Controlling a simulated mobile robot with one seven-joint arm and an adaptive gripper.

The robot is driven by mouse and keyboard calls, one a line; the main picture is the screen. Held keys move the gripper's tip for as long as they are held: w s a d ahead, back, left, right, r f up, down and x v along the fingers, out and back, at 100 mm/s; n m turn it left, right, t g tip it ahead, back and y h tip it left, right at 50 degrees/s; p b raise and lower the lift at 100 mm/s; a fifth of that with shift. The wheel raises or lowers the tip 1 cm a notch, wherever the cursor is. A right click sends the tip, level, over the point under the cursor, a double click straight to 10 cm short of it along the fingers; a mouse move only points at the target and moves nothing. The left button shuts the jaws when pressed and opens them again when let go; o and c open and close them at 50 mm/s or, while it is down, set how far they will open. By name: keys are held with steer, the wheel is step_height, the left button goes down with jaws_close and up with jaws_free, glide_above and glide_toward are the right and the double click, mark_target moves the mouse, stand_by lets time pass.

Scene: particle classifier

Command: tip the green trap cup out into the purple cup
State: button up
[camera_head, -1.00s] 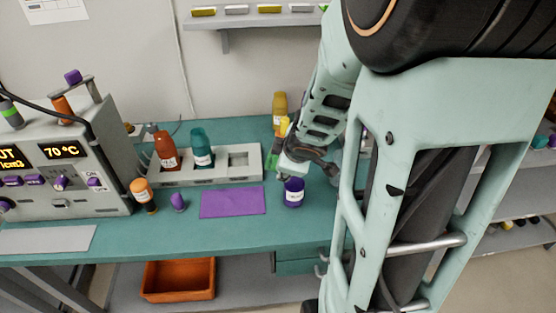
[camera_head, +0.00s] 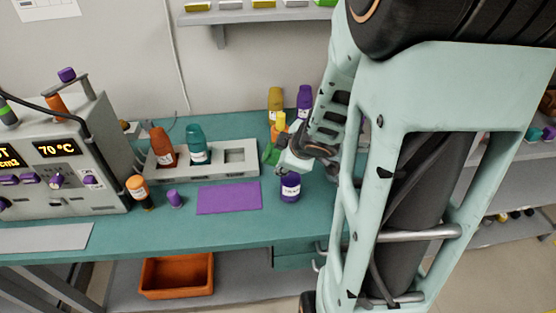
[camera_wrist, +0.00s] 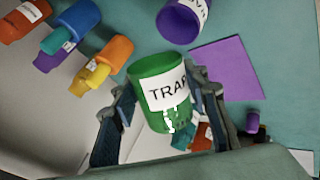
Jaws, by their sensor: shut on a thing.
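The green trap cup (camera_wrist: 155,78) is labelled "TRAP" and sits between my gripper's fingers in the wrist view. In the head view its green side (camera_head: 270,154) shows partly behind my gripper (camera_head: 283,157). My gripper is shut on it and holds it above the bench. The purple cup (camera_head: 290,187) stands on the bench with a white label, just in front of and below my gripper. It also shows in the wrist view (camera_wrist: 180,22), beyond the green cup and apart from it. What is inside the green cup cannot be made out.
A purple mat (camera_head: 229,198) lies left of the purple cup. A grey rack (camera_head: 235,165) holds a red bottle (camera_head: 162,148) and a teal bottle (camera_head: 197,145). Yellow (camera_head: 276,101) and purple (camera_head: 304,97) bottles stand behind my gripper. An orange bin (camera_head: 177,277) is below the bench.

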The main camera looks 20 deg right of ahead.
steer(key=shift+s+d+r+m+t+y+p, duration=0.15)
steer(key=shift+d+m+t+y, duration=0.1)
steer(key=shift+t+y, duration=0.2)
steer(key=shift+s+d+f+m+t+y+p, duration=0.1)
steer(key=shift+d+m+t+y, duration=0.1)
steer(key=shift+t+y, duration=0.25)
steer(key=shift+s+d+r+m+t+y+p, duration=0.1)
steer(key=shift+s+d+m+t+y, duration=0.15)
steer(key=shift+y, duration=0.35)
stand_by(1.9)
steer(key=shift+w+a, duration=0.1)
stand_by(0.8)
steer(key=shift+w+a+r+g+h, duration=0.1)
steer(key=shift+w+a+g+h, duration=0.1)
steer(key=shift+g+h, duration=0.1)
steer(key=shift+w+a+n+g+h, duration=0.2)
steer(key=shift+a+n+g+h, duration=0.25)
steer(key=shift+n+h, duration=0.2)
steer(key=shift+f+g+h+b, duration=0.25)
steer(key=shift+g+h+b, duration=0.05)
steer(key=shift+h, duration=0.15)
